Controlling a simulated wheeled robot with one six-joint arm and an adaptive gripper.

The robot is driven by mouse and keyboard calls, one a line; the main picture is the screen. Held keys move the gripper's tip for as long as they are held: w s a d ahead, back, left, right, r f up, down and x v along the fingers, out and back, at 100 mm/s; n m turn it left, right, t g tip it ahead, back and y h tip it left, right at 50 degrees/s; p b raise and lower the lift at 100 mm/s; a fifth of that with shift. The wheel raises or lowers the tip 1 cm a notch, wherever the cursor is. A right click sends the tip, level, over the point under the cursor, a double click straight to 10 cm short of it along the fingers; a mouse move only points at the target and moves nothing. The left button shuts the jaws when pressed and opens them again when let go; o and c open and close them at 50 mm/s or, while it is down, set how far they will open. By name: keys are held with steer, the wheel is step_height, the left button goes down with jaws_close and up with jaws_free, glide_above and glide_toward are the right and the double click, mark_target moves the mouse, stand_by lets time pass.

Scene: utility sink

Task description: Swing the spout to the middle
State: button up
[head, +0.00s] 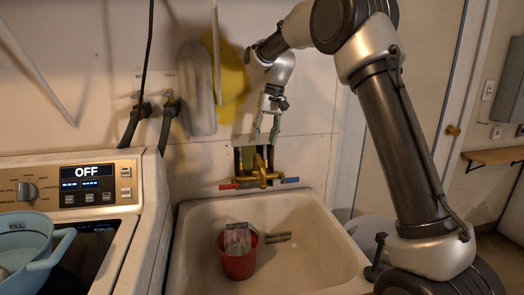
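The brass faucet (257,180) is on the wall above the back rim of the white utility sink (190,243). It has a red handle (228,186) at its left and a blue handle (290,180) at its right. Its spout (262,163) shows as a brass piece near the faucet's middle; its exact direction is hard to tell at this size. My gripper (266,139) points down just above the spout. I cannot tell whether a fingertip touches the brass.
A red cup (238,262) with a grey item in it stands in the sink, beside a dark tool (277,237). A washing machine (150,215) with a blue pot (24,240) on it is at the left. Hoses (168,125) hang on the wall.

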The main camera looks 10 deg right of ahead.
steer(key=r, duration=0.4)
steer(key=shift+d+r, duration=0.2)
steer(key=shift+d, duration=0.2)
step_height(320, 180, down, 5)
steer(key=s+d, duration=0.2)
steer(key=s, duration=0.1)
steer(key=s+d+r+t, duration=0.1)
steer(key=s+d, duration=0.4)
steer(key=s, duration=0.7)
steer(key=s+d+t+h, duration=0.1)
steer(key=s+d, duration=0.3)
steer(key=s, duration=0.9)
steer(key=s+d+r+t+h, duration=0.1)
steer(key=s+d, duration=0.4)
steer(key=s, duration=0.7)
steer(key=shift+s+d+r+t, duration=0.15)
steer(key=shift+d+r+t, duration=0.2)
steer(key=shift+t, duration=0.35)
